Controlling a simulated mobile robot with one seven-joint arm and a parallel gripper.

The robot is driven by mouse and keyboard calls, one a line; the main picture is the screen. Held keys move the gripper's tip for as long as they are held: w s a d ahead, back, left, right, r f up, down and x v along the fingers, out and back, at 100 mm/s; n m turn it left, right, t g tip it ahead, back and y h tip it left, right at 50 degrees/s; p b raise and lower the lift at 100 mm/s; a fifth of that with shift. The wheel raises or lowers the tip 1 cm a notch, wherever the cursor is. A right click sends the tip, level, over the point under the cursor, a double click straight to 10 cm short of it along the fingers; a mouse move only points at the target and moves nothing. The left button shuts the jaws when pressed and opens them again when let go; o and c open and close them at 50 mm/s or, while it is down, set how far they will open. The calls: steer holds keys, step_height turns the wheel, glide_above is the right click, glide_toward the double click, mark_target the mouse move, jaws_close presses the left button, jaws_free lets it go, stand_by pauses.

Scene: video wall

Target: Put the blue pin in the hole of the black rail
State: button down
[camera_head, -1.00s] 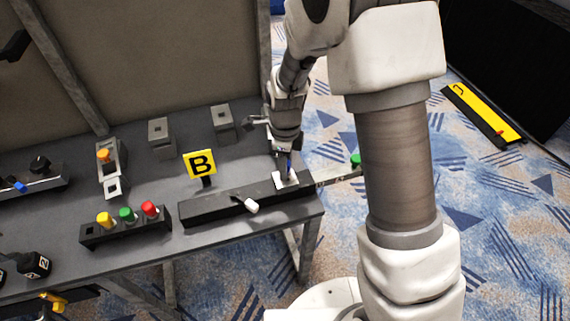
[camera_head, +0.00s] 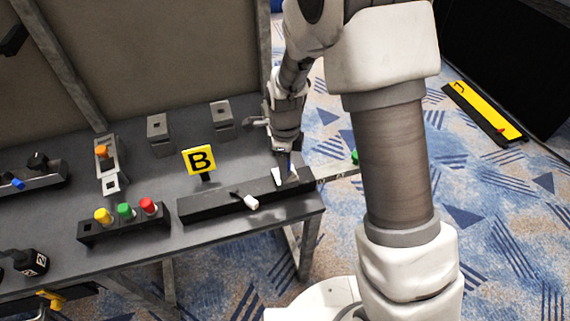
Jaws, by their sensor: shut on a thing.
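The black rail (camera_head: 222,208) lies along the front right of the table, with a white-tipped part (camera_head: 250,202) on it. My gripper (camera_head: 286,170) points down over the rail's right end. It is shut on the blue pin (camera_head: 289,160), of which only a small blue part shows between the fingers. A white patch (camera_head: 277,177) shows on the rail beside the fingertips. The hole and the pin's lower end are hidden, so I cannot tell whether the pin is in the hole.
A black block (camera_head: 123,224) holds yellow, green and red pins left of the rail. A yellow B sign (camera_head: 199,160) stands behind the rail. Grey blocks (camera_head: 159,134) stand farther back. A thin bar with a green end (camera_head: 355,157) juts past the table's right edge.

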jaws_free()
stand_by(0.4)
steer(key=shift+r+p, duration=2.75)
steer(key=shift+r, duration=0.75)
steer(key=shift+r, duration=0.1)
